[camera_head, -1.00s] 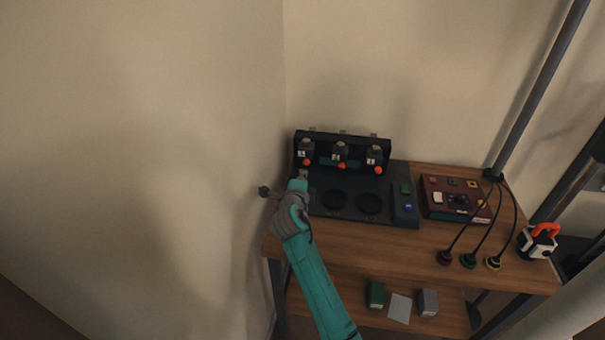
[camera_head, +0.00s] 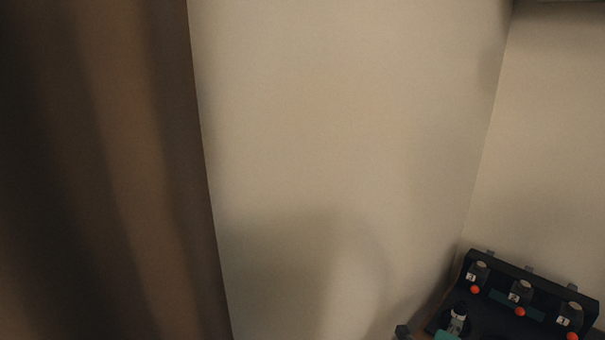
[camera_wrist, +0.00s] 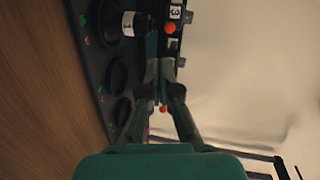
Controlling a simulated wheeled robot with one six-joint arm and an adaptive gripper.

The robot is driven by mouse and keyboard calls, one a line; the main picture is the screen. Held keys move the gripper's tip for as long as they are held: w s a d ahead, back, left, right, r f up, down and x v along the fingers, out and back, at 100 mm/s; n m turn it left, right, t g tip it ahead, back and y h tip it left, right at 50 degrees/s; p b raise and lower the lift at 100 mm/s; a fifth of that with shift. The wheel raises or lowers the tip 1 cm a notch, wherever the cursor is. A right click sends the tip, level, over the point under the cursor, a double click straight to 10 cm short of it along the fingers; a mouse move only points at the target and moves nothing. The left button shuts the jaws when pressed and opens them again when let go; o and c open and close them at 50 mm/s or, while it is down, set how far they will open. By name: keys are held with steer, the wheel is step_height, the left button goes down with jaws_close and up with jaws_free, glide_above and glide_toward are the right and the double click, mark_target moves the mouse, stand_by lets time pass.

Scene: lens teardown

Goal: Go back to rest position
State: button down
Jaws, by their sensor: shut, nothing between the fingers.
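My gripper (camera_wrist: 160,90) shows in the wrist view, with its two fingers together and nothing between them. It is over the dark station beside the row of labelled holders. In the head view, only a small teal part of my arm shows at the bottom edge. The black station (camera_wrist: 117,75) has round recesses. A black cylinder with a white label (camera_wrist: 128,23) stands at one recess, apart from the fingers; it also shows in the head view (camera_head: 458,318).
The rear rack (camera_head: 545,305) carries several grey numbered holders (camera_head: 521,291) with orange-red balls (camera_head: 520,311). A pale wall (camera_head: 330,150) fills most of the head view, with a brown surface (camera_head: 100,170) at left. Wooden tabletop (camera_wrist: 45,90) lies left in the wrist view.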

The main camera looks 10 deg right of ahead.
steer(key=s+a+f+n+t+y, duration=0.2)
steer(key=s+a+f+n+y, duration=0.2)
steer(key=s+a+f+n, duration=0.5)
steer(key=s+a+f+n+t+y, duration=0.1)
steer(key=s+a+f+n+y, duration=0.4)
steer(key=s, duration=0.7)
steer(key=s+a+r+n, duration=0.2)
steer(key=s+r+n, duration=0.1)
steer(key=s, duration=0.4)
steer(key=s+a+r+n+y, duration=0.1)
steer(key=s+a+r+n, duration=0.2)
steer(key=s, duration=0.5)
steer(key=s+a+r+n+t+y, duration=0.1)
steer(key=s+a+r+n, duration=0.2)
steer(key=s+n, duration=0.3)
steer(key=shift+s+a+r+n, duration=0.25)
steer(key=shift+s+r, duration=0.55)
steer(key=shift+s, duration=0.4)
